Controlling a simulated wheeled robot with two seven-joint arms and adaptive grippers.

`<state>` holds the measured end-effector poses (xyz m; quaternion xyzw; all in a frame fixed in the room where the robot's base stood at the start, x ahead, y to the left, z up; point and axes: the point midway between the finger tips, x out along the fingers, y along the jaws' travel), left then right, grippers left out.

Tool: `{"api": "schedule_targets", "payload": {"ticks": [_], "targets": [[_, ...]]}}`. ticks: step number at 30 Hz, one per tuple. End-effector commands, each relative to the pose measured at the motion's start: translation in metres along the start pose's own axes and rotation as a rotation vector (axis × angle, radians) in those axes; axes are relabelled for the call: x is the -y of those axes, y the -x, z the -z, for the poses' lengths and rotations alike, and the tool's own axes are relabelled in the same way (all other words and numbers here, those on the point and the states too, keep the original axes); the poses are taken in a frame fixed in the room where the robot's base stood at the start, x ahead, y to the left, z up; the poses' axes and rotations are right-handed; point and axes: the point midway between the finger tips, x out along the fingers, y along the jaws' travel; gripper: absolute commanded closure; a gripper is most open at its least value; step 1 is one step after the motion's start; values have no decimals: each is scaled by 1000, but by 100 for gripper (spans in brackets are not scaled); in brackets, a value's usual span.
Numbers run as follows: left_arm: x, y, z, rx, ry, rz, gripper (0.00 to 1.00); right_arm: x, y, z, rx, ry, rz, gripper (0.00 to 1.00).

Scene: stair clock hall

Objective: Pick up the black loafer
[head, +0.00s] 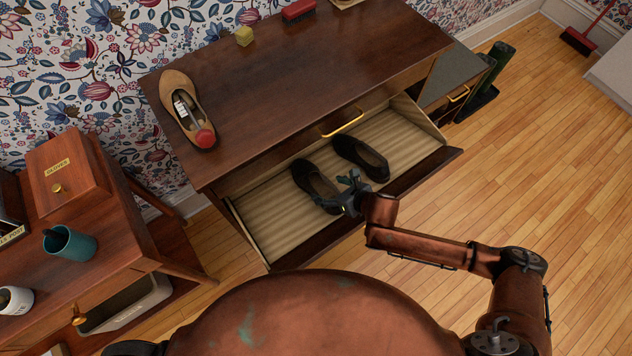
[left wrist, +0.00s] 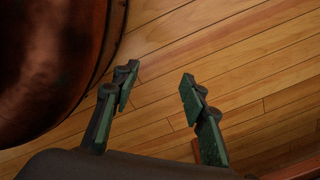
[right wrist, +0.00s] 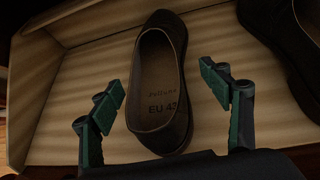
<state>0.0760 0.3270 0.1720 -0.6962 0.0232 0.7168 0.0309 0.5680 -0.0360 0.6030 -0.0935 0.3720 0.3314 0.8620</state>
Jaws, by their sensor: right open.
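Two black loafers lie side by side in the open drawer. The nearer-left black loafer (head: 312,180) is under my right gripper (head: 340,190), at the shoe's near end. The other black loafer (head: 360,157) lies to the right and shows partly in the right wrist view (right wrist: 280,50). My left gripper (left wrist: 158,82) is open and empty above the wooden floor.
The drawer (head: 270,219) has raised walls and a striped liner. On the dresser top (head: 290,80) are a tan shoe (head: 178,92), a yellow block (head: 244,36) and a red brush (head: 298,11). A side table with a teal cup (head: 72,246) stands at left.

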Motion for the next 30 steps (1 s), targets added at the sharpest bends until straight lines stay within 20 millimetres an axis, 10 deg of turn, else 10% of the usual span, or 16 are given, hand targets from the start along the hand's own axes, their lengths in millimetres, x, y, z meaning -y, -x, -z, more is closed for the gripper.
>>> {"api": "schedule_targets", "payload": {"ticks": [13, 30], "targets": [[1, 37, 45, -4, 22, -3, 60, -4, -45, 1, -3, -2, -4, 29], [1, 45, 50, -4, 24, -4, 60, -4, -49, -2, -1, 1, -3, 43]]}}
